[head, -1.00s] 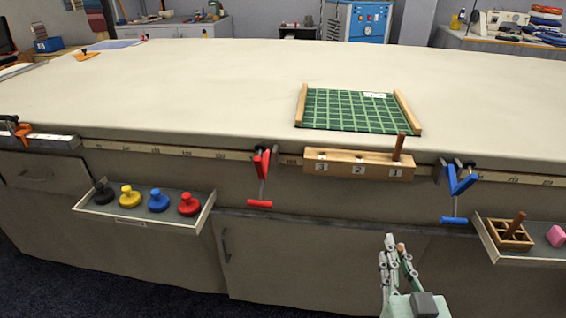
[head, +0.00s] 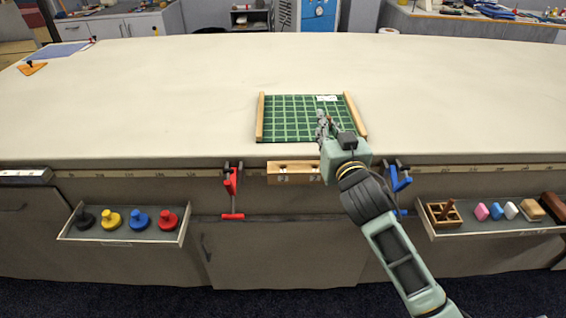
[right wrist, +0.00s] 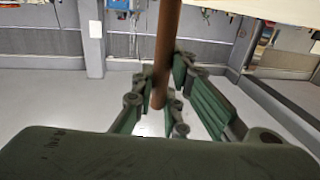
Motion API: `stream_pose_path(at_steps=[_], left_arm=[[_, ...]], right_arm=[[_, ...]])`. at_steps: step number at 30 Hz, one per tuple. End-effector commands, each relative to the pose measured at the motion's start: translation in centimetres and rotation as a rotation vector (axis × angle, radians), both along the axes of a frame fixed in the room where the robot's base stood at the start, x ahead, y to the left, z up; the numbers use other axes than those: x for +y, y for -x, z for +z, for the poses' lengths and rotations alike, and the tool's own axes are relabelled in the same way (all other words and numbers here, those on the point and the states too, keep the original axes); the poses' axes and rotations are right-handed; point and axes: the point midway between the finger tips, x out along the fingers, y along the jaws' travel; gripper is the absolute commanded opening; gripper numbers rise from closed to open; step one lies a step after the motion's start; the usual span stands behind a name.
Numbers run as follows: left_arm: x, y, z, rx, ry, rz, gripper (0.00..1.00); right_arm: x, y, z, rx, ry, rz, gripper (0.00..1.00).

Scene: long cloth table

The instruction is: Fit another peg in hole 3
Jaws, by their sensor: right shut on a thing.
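The wooden block (head: 283,172) is fixed along the table's front edge, with marks 3 and 2 showing. My right arm hides its right end, with hole 1 and the peg that stood there. Hole 3 (head: 283,167), at the left end, shows no peg. My right gripper (head: 323,125) is above and beyond the block, in front of the green mat. In the right wrist view it (right wrist: 160,95) is shut on a brown peg (right wrist: 167,50), which runs up out of the picture. My left gripper is not in view.
A green gridded mat (head: 290,118) with wooden side rails lies on the table. Red (head: 232,190) and blue (head: 397,180) clamps flank the block. A left tray (head: 120,238) holds knobs; a right tray (head: 500,234) holds a peg box (head: 443,214) and small blocks.

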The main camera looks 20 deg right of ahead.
Motion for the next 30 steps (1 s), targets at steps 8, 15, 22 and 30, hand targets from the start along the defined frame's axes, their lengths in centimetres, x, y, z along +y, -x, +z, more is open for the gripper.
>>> stream_pose_path(at_steps=[8, 15, 22, 30], left_arm=[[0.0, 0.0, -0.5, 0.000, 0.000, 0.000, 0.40], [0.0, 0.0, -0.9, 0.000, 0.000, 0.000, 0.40], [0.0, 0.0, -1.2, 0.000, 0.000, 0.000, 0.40], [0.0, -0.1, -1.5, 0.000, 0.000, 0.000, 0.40]], right_arm=[[5.3, -3.3, -3.8, 0.002, -0.005, 0.003, 0.00], [8.7, -5.5, -6.2, 0.000, -0.002, 0.003, 0.00], [9.3, -5.9, -8.2, 0.003, 0.000, 0.002, 0.00], [9.3, -5.8, -10.7, 0.000, 0.000, 0.002, 0.00]])
